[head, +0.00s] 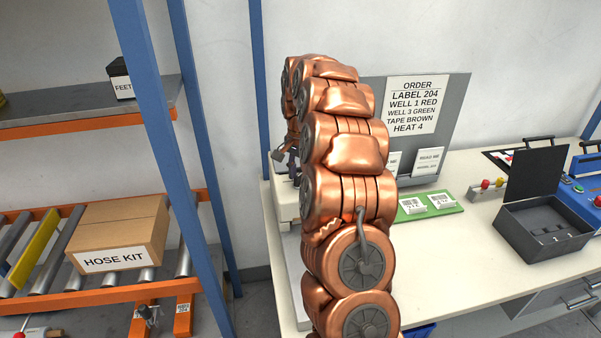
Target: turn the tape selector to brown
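My copper-coloured arm rises through the middle of the head view and hides much of the bench behind it. A small part of my gripper (284,155) shows as dark metal at the left of the arm's far end. It is mostly hidden, so I cannot tell whether it is open or shut. Just below it, a pale machine (284,200) shows partly behind the arm. No tape selector can be made out; my arm may be covering it. The order board (418,103) stands at the back and reads "TAPE BROWN" among its lines.
On the white bench (450,260), a green mat (412,214) holds labels. An open dark case (540,228) and a blue device (577,203) stand right. At left, a blue-posted rack holds a hose kit box (118,232). The bench's front middle is clear.

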